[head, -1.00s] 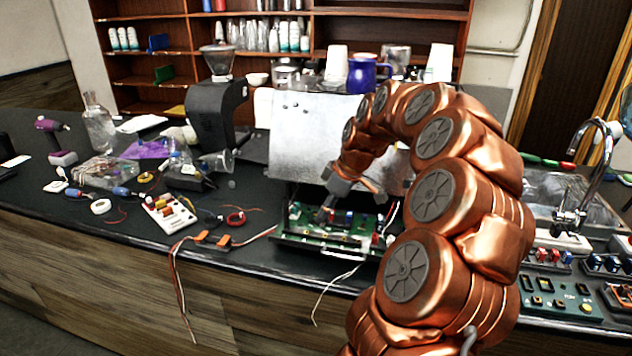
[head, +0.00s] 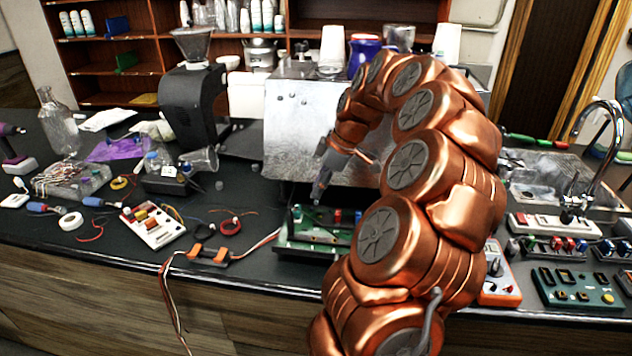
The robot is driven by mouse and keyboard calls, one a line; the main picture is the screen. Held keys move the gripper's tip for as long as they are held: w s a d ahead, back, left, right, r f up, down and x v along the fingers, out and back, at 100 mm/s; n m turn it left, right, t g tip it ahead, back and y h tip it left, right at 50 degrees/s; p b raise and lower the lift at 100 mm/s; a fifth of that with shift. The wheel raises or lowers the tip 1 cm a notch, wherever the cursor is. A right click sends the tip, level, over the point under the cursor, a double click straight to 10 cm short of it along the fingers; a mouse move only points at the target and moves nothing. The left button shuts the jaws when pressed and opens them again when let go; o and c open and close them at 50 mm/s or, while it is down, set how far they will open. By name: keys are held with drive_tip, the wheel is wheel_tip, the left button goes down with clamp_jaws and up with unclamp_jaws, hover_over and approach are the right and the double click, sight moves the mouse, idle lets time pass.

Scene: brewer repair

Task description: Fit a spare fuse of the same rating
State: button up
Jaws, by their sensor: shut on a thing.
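The open brewer's green circuit board (head: 330,235) lies in a dark tray at the counter's front edge, with small blue and red parts standing on it. My arm hides its right part. My gripper (head: 317,197) points down just above the board's back left part, in front of the brewer's metal panel (head: 295,130). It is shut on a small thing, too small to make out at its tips. A white holder (head: 152,225) with several coloured pieces, perhaps fuses, sits on the counter to the left. I cannot read any rating.
An orange-ended cable piece (head: 208,256) lies left of the board, its wires hanging over the edge. A red tape roll (head: 230,226), a black grinder (head: 190,105) and a clear tray of parts (head: 70,180) are farther left. A multimeter (head: 500,275) and a green panel (head: 575,288) are at right.

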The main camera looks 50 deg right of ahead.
sight(315, 217)
drive_tip(key=shift+s+d+f, duration=0.1)
drive_tip(key=shift+d+f, duration=0.05)
drive_tip(key=shift+f, duration=0.75)
drive_tip(key=shift+f+p, duration=0.3)
drive_tip(key=shift+f, duration=1.4)
drive_tip(key=shift+f+b, duration=0.15)
drive_tip(key=shift+b, duration=1)
drive_tip(key=shift+f+b, duration=0.65)
drive_tip(key=shift+b, duration=1.05)
idle(1.1)
idle(0.4)
drive_tip(key=o, duration=0.9)
